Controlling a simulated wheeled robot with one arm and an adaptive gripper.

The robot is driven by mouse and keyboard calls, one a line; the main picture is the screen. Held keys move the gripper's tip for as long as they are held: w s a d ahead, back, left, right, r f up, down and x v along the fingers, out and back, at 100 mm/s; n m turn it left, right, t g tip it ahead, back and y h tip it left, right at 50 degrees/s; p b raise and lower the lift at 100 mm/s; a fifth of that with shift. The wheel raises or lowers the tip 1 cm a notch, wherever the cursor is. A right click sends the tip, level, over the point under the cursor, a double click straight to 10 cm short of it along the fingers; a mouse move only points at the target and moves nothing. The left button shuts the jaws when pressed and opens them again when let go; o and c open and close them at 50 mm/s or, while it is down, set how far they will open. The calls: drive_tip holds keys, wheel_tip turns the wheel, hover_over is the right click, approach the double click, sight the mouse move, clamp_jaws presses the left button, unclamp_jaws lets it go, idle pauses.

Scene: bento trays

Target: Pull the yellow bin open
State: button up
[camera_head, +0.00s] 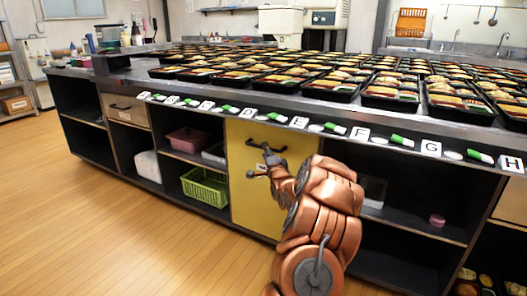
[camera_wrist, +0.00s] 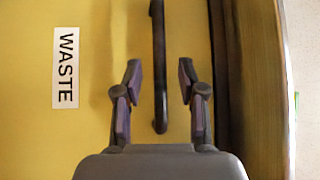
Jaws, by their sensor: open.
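The yellow bin (camera_head: 241,192) is a tall yellow front panel set in the counter's base, flush with the cabinet. Its dark bar handle (camera_head: 267,146) runs across near the top. In the wrist view the yellow panel (camera_wrist: 60,140) fills most of the picture, with a white WASTE label (camera_wrist: 66,68). The handle (camera_wrist: 159,60) comes down between my two fingers. My gripper (camera_wrist: 159,85) is open, with one finger on each side of the handle and a gap on both sides. In the head view my gripper (camera_head: 260,174) is in front of the panel, just below the handle.
The counter above is covered with bento trays (camera_head: 390,92) and a row of letter cards (camera_head: 299,122). Left of the bin are shelves with a green basket (camera_head: 205,187) and a pink bin (camera_head: 187,141). Right of it are open dark shelves. The wooden floor (camera_head: 120,235) in front is clear.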

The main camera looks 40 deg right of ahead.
drive_tip(key=shift+b+x, duration=0.45)
drive_tip(key=shift+x, duration=1.25)
drive_tip(key=shift+c, duration=0.3)
drive_tip(key=shift+f, duration=0.1)
clamp_jaws()
